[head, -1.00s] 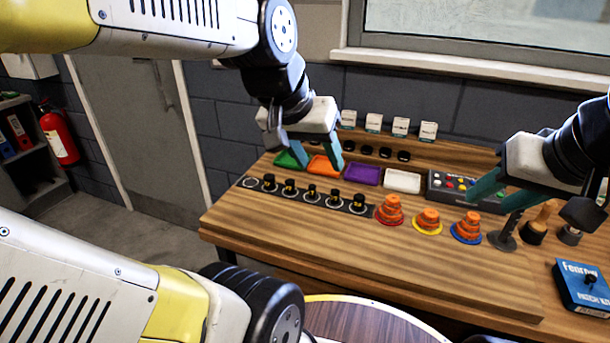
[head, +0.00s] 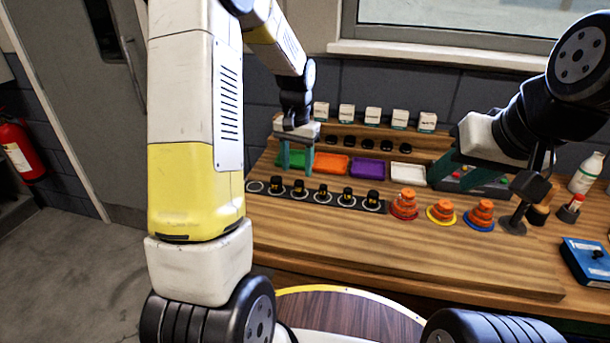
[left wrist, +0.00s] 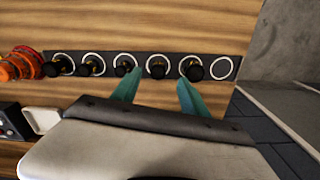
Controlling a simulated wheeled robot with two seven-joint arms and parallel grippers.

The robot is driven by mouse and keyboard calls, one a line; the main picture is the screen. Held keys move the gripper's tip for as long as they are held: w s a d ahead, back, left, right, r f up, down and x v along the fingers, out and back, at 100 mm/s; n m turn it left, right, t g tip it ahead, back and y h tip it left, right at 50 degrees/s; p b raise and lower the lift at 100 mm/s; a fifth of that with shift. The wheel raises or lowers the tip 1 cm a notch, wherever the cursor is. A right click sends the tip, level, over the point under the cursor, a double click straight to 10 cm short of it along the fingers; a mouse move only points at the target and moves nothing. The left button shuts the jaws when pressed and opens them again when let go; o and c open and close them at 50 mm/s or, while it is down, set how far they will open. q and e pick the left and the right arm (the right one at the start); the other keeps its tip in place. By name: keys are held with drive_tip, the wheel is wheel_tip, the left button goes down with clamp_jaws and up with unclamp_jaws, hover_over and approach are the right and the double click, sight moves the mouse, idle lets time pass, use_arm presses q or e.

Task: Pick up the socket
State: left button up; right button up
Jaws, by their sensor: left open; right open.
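Several black sockets with yellow bands stand upright in a row on a dark strip (head: 310,195) with white rings. The leftmost ring is empty in the head view. The socket nearest that ring (head: 276,187) also shows in the left wrist view (left wrist: 193,70). My left gripper (head: 296,164) is open and empty, just behind the left part of the row. My right gripper (head: 465,178) is open and empty by a grey button box.
Green, orange (head: 332,163), purple (head: 367,168) and white (head: 407,173) trays lie behind the strip. Stacked orange cones (head: 404,205) stand to its right. A blue box (head: 588,262) sits at the right. The front of the bench (head: 400,255) is clear.

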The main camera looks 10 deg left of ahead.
sight(299, 182)
use_arm(q)
drive_tip(key=f, duration=0.6)
drive_tip(key=shift+w+d+f, duration=0.2)
drive_tip(key=shift+w+f, duration=0.05)
drive_tip(key=shift+f, duration=0.15)
clamp_jaws()
